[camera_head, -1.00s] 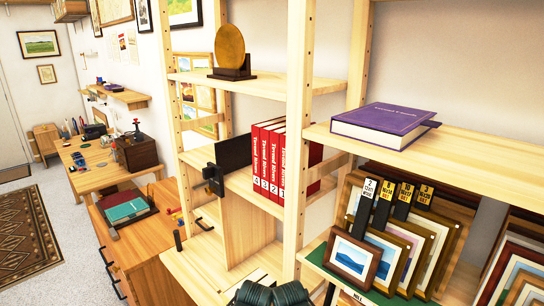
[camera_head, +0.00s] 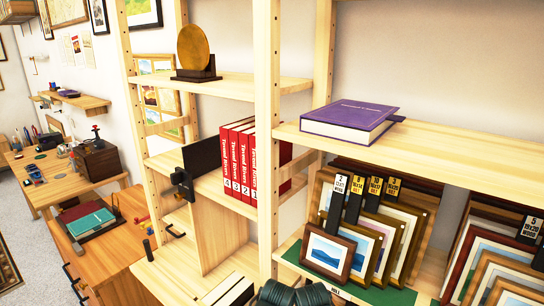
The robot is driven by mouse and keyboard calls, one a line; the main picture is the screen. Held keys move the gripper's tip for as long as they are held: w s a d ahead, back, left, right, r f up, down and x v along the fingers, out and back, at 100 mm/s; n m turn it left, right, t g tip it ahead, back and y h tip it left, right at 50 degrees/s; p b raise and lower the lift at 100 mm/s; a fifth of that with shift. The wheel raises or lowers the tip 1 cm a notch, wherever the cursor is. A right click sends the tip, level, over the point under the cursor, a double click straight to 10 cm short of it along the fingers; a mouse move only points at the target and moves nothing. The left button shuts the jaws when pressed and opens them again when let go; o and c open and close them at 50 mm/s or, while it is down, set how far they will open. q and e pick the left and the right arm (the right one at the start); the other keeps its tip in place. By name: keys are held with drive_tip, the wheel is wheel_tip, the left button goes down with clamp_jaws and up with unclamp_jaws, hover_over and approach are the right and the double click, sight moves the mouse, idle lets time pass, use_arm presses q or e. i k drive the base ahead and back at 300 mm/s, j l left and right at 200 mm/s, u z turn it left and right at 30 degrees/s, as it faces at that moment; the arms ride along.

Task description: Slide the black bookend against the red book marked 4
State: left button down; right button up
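The black bookend (camera_head: 203,156) stands upright on the middle shelf, left of a row of red books. A small black block-like part (camera_head: 182,184) shows at its front edge by the shelf front. The red book marked 4 (camera_head: 228,165) is the leftmost book, with the books marked 3, 2 and 1 to its right. In this view the plate's right edge meets the spine of book 4; I cannot tell whether they touch.
A wooden upright (camera_head: 267,120) stands in front of the right end of the books. A round gold disc on a dark stand (camera_head: 196,52) is on the shelf above. A purple book (camera_head: 350,117) lies on the right shelf. Framed prints (camera_head: 327,253) lean below it.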

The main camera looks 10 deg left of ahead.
sight(202, 158)
drive_tip(key=j+z, duration=0.75)
drive_tip(key=k+j, duration=0.1)
drive_tip(key=j, duration=0.35)
drive_tip(key=j+z, duration=0.1)
drive_tip(key=j, duration=0.3)
drive_tip(key=k+j+z, duration=0.1)
drive_tip(key=j, duration=0.35)
drive_tip(key=k+j, duration=0.15)
drive_tip(key=j, duration=0.25)
drive_tip(key=k+j+z, duration=0.1)
drive_tip(key=j, duration=0.35)
drive_tip(key=j+z, duration=0.15)
drive_tip(key=j, duration=0.2)
drive_tip(key=k+j+z, duration=0.1)
drive_tip(key=j, duration=0.2)
